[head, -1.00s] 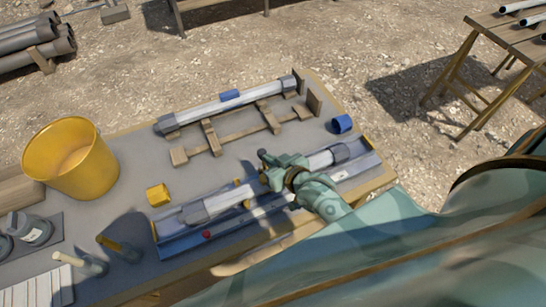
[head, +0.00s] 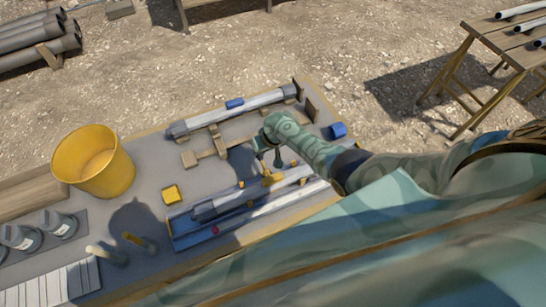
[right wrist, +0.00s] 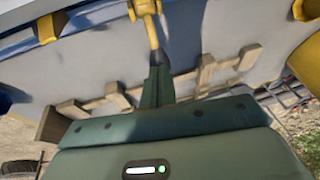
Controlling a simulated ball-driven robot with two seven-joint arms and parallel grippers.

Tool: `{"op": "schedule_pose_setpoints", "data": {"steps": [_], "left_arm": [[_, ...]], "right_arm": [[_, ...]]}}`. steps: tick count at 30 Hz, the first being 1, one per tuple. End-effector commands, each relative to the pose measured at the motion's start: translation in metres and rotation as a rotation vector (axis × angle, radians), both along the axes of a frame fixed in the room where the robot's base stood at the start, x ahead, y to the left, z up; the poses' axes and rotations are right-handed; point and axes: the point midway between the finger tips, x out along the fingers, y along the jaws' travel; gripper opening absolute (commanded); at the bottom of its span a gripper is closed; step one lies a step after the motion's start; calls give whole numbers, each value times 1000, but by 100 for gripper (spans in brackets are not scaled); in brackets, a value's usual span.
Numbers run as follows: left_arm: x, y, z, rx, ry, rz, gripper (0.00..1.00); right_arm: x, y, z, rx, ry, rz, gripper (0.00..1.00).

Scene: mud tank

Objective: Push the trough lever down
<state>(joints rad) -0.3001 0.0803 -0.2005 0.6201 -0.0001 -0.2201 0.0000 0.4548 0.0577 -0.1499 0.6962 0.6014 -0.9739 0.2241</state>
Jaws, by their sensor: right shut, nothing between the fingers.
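The blue trough (head: 180,240) lies along the near side of the workbench with a grey pipe (head: 235,199) in it. A yellow lever (head: 272,179) shows at the trough's far side, just below my right gripper (head: 267,163). In the right wrist view the yellow lever (right wrist: 152,38) points at the tips of my shut right gripper (right wrist: 158,70). The tips look very close to the lever's end; I cannot tell whether they touch. The fingers hold nothing. My left gripper is in neither view.
A wooden rack (head: 212,151) with a second pipe (head: 212,117) lies behind the trough. A yellow bucket (head: 95,165), a yellow block (head: 171,194) and upright handles (head: 105,253) stand to the left. A blue piece (head: 337,130) lies at the right end.

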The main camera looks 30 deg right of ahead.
Motion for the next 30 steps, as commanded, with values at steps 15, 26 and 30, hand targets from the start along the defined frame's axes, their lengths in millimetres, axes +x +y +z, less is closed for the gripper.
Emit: {"op": "schedule_pose_setpoints", "data": {"steps": [15,26,30], "left_arm": [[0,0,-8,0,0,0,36],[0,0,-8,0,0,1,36],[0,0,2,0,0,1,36]], "right_arm": [[8,0,-8,0,-6,0,0],[7,0,-8,0,-7,0,0],[6,0,1,0,-8,-1,0]]}}
